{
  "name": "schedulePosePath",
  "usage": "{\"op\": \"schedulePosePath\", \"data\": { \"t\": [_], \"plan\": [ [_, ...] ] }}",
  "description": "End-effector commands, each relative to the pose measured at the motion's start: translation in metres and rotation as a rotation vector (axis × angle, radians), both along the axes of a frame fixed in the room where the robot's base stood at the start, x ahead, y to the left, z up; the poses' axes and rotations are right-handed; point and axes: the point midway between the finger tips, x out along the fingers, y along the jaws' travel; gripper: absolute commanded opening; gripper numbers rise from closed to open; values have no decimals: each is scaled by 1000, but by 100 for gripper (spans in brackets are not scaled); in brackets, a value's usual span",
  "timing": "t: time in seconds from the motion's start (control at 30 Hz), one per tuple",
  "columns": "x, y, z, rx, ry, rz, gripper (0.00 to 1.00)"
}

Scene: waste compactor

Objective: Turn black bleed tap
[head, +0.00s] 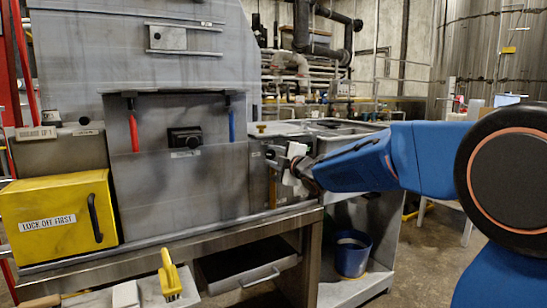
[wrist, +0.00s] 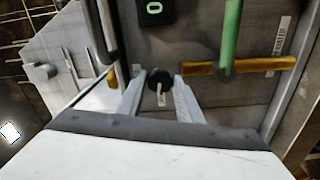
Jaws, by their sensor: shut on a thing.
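The black bleed tap (wrist: 159,78) is a small round black knob with a pale mark below its middle, on a grey panel in the wrist view. My gripper (wrist: 160,84) has its two pale fingers on either side of the tap and is shut on it. In the head view my gripper (head: 290,165) is at the right end of the grey machine, against its side panel. The tap cannot be made out clearly there, as my gripper covers that area.
A green handle (wrist: 231,38) and a brass-coloured bar (wrist: 275,65) are right of the tap. A black box with a green mark (wrist: 155,10) is above it. A yellow "LOCK OFF FIRST" box (head: 50,240) is far left. A blue bucket (head: 352,256) stands below my arm.

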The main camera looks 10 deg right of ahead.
Motion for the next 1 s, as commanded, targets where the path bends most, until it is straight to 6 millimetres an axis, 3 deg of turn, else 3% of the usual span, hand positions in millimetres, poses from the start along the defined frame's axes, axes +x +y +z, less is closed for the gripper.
{"op": "schedulePosePath", "data": {
  "t": [0.3, 0.8, 0.83, 0.87, 1.0],
  "plan": [
    [0, 1, 0, -97, -31, 1, 10],
    [0, 1, -1, -112, -35, 1, 10],
    [0, 1, -1, -112, -35, 1, 40],
    [0, 1, -1, -112, -35, 1, 47],
    [0, 1, -1, -111, -35, 1, 51]
  ]
}}
